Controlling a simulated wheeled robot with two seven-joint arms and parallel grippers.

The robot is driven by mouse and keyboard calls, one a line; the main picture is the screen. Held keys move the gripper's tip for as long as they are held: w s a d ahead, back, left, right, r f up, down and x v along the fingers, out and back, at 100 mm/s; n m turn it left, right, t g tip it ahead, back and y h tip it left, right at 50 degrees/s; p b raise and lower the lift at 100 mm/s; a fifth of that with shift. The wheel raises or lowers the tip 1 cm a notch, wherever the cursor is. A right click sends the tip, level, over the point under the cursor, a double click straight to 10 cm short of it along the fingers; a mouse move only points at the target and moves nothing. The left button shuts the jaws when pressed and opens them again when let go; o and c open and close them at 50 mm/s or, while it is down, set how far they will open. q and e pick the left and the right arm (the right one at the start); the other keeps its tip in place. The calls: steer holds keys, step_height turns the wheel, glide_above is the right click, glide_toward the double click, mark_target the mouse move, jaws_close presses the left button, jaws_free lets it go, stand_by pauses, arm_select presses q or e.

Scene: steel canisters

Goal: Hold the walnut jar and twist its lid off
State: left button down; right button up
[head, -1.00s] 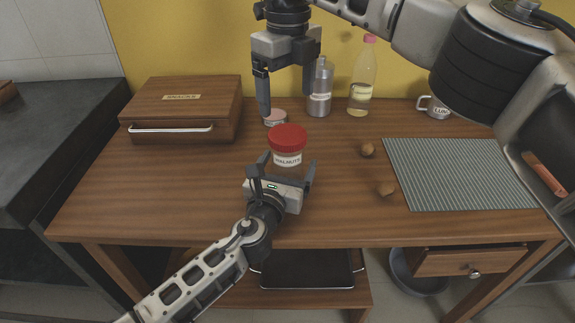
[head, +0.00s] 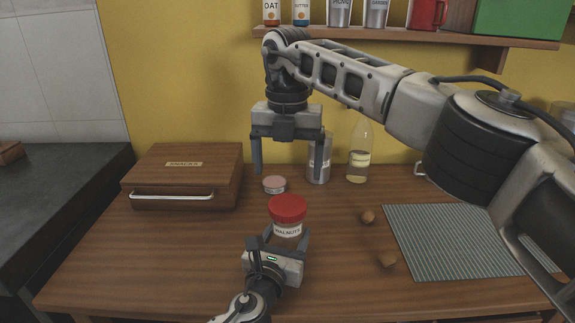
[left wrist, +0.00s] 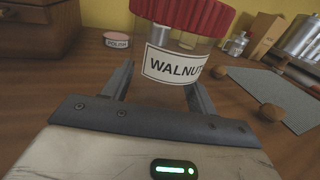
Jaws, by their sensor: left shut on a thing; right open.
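The walnut jar (head: 287,229) stands upright on the wooden table, with a white label and its red lid (head: 288,207) on top. It also shows in the left wrist view (left wrist: 176,64), cut off at the top. My left gripper (head: 278,244) is shut on the jar's body from the near side, one finger on each side below the lid. My right gripper (head: 288,172) is open and empty, fingers pointing down, above and behind the lid and clear of it.
A pink-lidded tin (head: 274,185), a steel canister (head: 318,166) and a bottle (head: 359,155) stand behind. A wooden snacks box (head: 185,178) is at left. Walnuts (head: 367,216) and a striped mat (head: 450,240) lie at right. A shelf (head: 400,37) hangs above.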

mark_target(288, 204)
steer(key=m, duration=1.4)
steer(key=shift+m, duration=0.4)
steer(key=m, duration=0.5)
steer(key=shift+f+m, duration=0.4)
steer(key=shift+f, duration=3.65)
steer(key=c, duration=1)
